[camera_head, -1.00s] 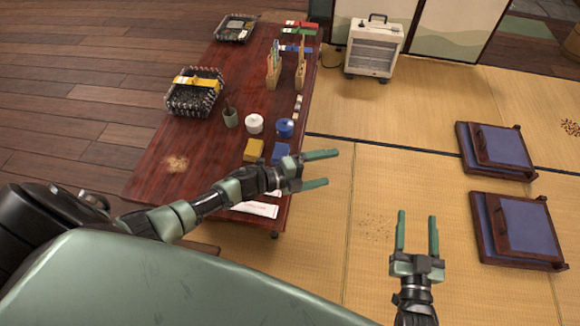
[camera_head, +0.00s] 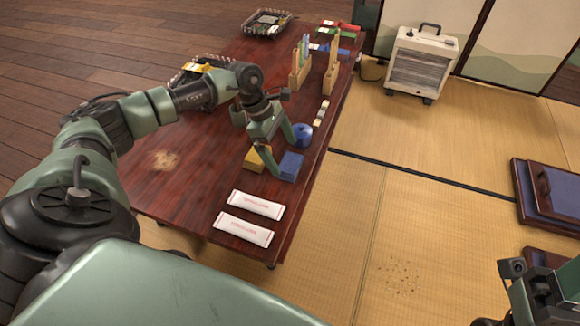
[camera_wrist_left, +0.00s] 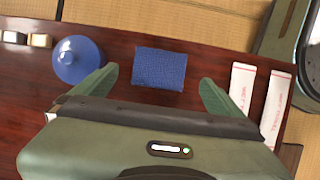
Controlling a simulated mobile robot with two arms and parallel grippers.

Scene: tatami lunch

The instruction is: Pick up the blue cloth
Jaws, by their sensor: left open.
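The blue cloth (camera_head: 291,166) is a small folded square lying flat on the dark red table (camera_head: 190,190), near its right edge. My left gripper (camera_head: 284,158) is open above the table, pointing down beside the cloth. In the left wrist view the cloth (camera_wrist_left: 160,69) lies between the lines of the two spread fingers (camera_wrist_left: 160,80), touching neither. My right gripper (camera_head: 545,285) is only partly in view at the bottom right; its fingers are not clearly seen.
A yellow block (camera_head: 257,158) lies left of the cloth and a round blue pot (camera_head: 302,134) stands behind it. Two white packets (camera_head: 256,205) lie in front. Wooden holders (camera_head: 300,70) stand farther back. Tatami to the right is mostly free.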

